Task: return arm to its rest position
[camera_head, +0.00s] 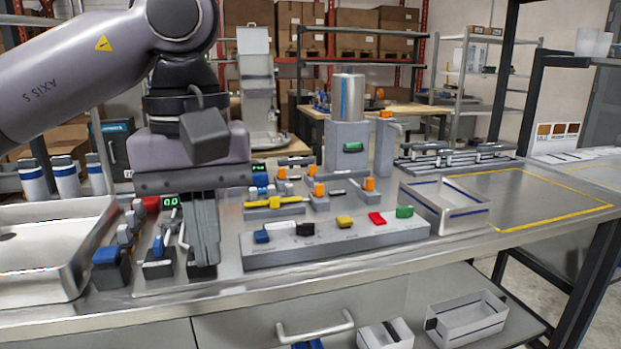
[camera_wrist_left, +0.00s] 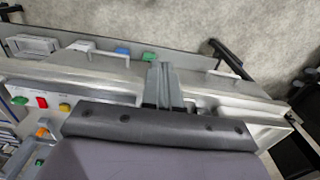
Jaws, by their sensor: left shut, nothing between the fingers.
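My left arm (camera_head: 80,75) comes in from the upper left in the head view. My left gripper (camera_head: 204,240) points down at the front of the steel bench (camera_head: 200,297), with its fingers shut together and empty. It stands in front of a small device with a green display (camera_head: 170,203) and hides part of it. In the left wrist view the shut fingers (camera_wrist_left: 163,88) show over the bench's front edge. I cannot tell whether the fingertips touch anything. My right gripper is in neither view.
A grey panel with coloured switches (camera_head: 335,240) lies right of the gripper. A steel basin (camera_head: 85,215) is at the left, and a blue block (camera_head: 110,268) stands near it. An open tray (camera_head: 455,215) sits further right. The yellow-outlined area (camera_head: 530,200) is clear.

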